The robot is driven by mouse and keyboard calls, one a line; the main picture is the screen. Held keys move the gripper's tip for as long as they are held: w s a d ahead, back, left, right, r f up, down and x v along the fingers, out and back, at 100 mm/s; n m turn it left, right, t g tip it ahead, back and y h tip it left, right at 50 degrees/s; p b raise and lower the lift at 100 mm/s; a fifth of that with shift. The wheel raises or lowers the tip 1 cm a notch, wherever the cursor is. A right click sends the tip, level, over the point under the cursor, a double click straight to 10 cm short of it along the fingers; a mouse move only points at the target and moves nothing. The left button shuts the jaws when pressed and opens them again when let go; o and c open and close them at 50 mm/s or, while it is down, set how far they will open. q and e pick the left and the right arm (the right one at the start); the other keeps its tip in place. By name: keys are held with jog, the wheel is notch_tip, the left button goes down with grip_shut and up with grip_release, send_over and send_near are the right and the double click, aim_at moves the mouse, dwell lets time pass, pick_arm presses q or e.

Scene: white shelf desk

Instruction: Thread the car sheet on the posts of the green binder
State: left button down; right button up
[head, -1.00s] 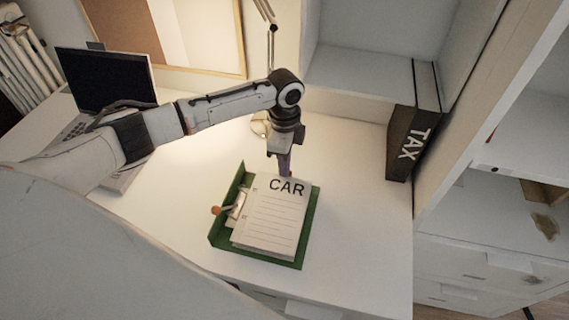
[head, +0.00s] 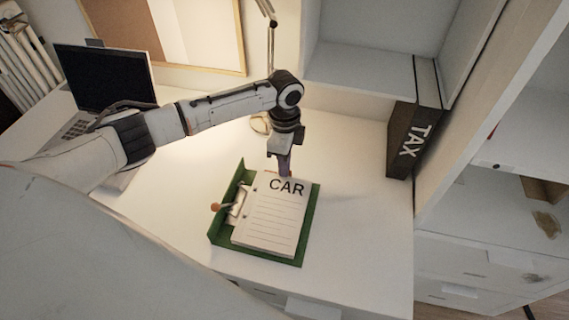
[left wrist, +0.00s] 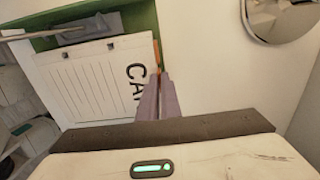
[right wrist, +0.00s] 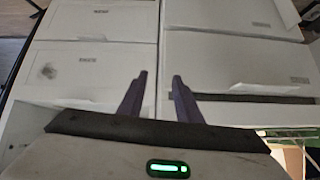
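The white car sheet (head: 272,220), lettered CAR, lies over the open green binder (head: 311,215), nearly flat. The sheet also shows in the left wrist view (left wrist: 90,85), with two dark hole marks along its edge by the metal mechanism (left wrist: 78,35). The mechanism's lever ends in an orange knob (head: 215,207). I cannot tell whether the posts pass through the holes. My left gripper (head: 285,172) points down at the CAR end; its fingers (left wrist: 157,78) are nearly together on a small orange-brown tab at the sheet's edge. My right gripper (right wrist: 159,76) is open and empty, facing drawers.
A laptop (head: 105,78) stands at the left of the white desk (head: 350,220). A lamp base (left wrist: 285,15) is close behind the left gripper. A dark TAX binder (head: 412,140) stands upright by the shelf at right. The desk between the binders is clear.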

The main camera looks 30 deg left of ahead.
pick_arm(q)
jog(key=shift+f, duration=0.5)
dwell(0.4)
jog(key=c, duration=1.9)
grip_release()
notch_tip(320, 180, up, 10)
jog(key=shift+r, duration=0.15)
